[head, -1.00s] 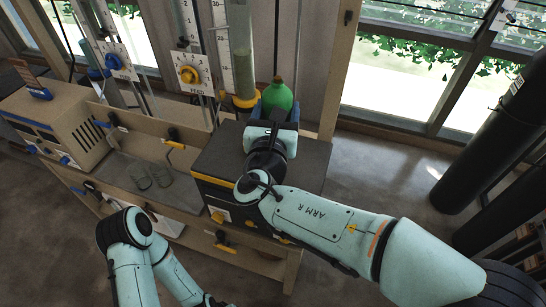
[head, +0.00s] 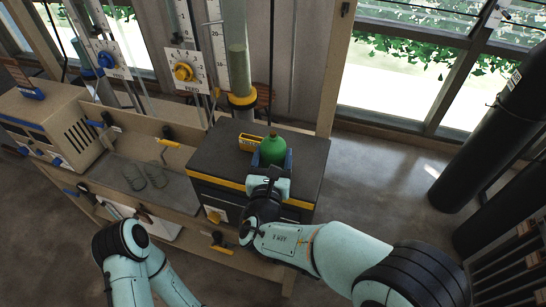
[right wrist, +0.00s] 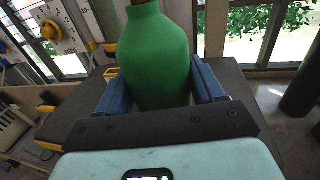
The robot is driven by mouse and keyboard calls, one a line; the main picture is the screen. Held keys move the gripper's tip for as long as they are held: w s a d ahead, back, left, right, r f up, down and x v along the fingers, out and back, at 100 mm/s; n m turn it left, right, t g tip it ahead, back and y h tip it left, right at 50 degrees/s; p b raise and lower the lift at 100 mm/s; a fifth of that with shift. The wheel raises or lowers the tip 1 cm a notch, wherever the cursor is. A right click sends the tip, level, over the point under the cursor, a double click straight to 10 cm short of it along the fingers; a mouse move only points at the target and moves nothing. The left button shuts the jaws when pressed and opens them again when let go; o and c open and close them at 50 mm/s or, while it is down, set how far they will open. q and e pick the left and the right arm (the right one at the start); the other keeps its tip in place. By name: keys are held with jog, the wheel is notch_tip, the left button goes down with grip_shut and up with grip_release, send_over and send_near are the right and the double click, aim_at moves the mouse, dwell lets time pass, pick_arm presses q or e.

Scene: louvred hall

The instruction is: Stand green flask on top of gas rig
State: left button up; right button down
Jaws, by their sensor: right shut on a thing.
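The green flask (head: 272,150) is upright between the blue fingers of my right gripper (head: 270,162), which is shut on it. In the right wrist view the flask (right wrist: 155,55) fills the middle, with a finger of the gripper (right wrist: 160,88) on each side. The dark-topped unit with a yellow band (head: 212,158), seemingly the gas rig, is below and around the flask in the head view. The flask's base is hidden by the gripper, so I cannot tell whether it touches the top. My left arm shows at lower left, but its gripper is out of view.
A glass column with a yellow collar (head: 241,97) rises behind. A tan instrument box (head: 48,125) stands at left. Black cylinders (head: 492,150) stand at right. The top's right side is bare.

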jog(key=shift+r, duration=0.1)
jog(key=shift+c, duration=0.6)
grip_release()
jog(key=shift+f, duration=0.2)
